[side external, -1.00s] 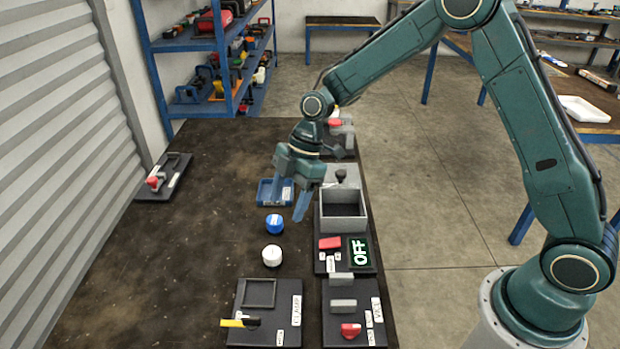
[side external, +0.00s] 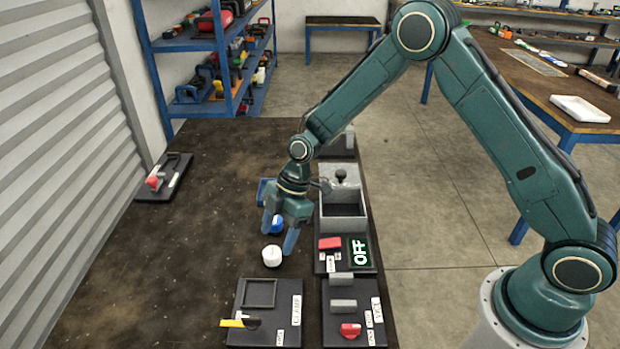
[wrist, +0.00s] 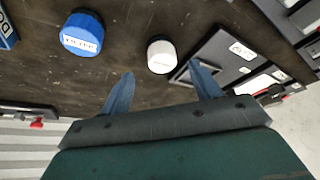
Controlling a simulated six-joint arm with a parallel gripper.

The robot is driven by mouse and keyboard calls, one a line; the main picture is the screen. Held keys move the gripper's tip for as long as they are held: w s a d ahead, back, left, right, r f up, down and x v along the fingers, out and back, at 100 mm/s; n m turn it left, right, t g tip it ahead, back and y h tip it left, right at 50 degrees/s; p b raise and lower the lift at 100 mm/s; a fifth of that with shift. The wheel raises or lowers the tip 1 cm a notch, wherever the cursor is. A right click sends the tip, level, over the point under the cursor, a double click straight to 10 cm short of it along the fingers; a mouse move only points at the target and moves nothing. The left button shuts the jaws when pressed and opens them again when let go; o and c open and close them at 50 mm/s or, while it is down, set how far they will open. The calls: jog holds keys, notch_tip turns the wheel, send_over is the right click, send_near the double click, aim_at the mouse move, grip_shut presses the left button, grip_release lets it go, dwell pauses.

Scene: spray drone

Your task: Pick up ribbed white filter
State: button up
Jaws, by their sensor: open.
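The ribbed white filter (side external: 272,256) stands on the dark bench, in front of a blue cap-like part (side external: 277,225). In the wrist view the white filter (wrist: 161,56) lies ahead of the space between my fingertips, and the blue part (wrist: 82,34) with a white label is to its left. My gripper (side external: 279,236) is open and empty, with its fingers pointing down just behind the white filter. The fingers also show in the wrist view (wrist: 160,72), one on each side of the filter's line, not closed on it. In the side view my gripper partly hides the blue part.
A black clamp panel (side external: 262,335) with a yellow-black handle lies in front of the filter. The bench left of the filter is clear.

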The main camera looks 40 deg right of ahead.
aim_at(274, 251)
jog(key=shift+x, duration=2.6)
jog(key=shift+s, duration=0.15)
jog(key=c, duration=1.1)
